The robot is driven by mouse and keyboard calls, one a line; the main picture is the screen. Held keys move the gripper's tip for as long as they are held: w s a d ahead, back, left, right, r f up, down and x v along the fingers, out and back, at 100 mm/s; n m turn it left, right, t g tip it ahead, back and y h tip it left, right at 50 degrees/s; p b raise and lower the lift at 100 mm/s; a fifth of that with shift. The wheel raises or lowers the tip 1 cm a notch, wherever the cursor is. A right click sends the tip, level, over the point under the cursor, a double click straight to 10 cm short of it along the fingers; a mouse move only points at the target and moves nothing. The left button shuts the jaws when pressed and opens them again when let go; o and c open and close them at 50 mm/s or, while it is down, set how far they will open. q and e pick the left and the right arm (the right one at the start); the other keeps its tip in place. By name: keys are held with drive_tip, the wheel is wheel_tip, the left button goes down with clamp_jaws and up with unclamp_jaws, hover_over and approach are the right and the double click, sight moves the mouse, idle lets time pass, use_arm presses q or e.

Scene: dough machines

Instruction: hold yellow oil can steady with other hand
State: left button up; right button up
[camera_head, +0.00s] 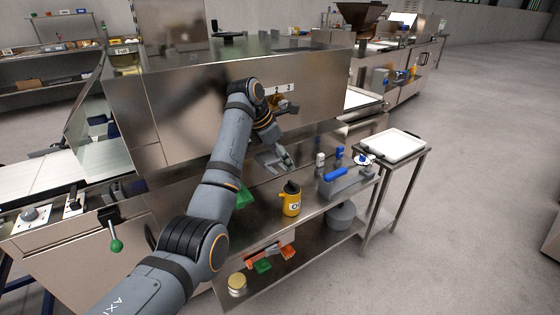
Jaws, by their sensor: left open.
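The yellow oil can (291,204) with a dark top stands upright on the steel shelf (322,208) of the machine. Dark lettering shows on its front. My left gripper (284,163) is open and empty, above and behind the can, close to the steel panel. It is apart from the can. My left arm reaches in from the lower left. My right gripper is not in view.
A grey tool holder (345,181) with blue-handled items stands right of the can. A white tray (393,146) sits on a side stand. A green item (244,196) lies left of the can. A lower shelf holds a grey pot (341,215) and several small items.

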sight(291, 185)
use_arm(q)
drive_tip(key=shift+n+y, duration=0.3)
drive_tip(key=shift+n, duration=0.5)
drive_tip(key=x, duration=0.9)
drive_tip(key=a+x, duration=0.1)
drive_tip(key=x, duration=0.3)
drive_tip(key=shift+s+f, duration=0.3)
drive_tip(key=shift+f, duration=0.15)
drive_tip(key=c, duration=0.9)
drive_tip(key=shift+c, duration=0.2)
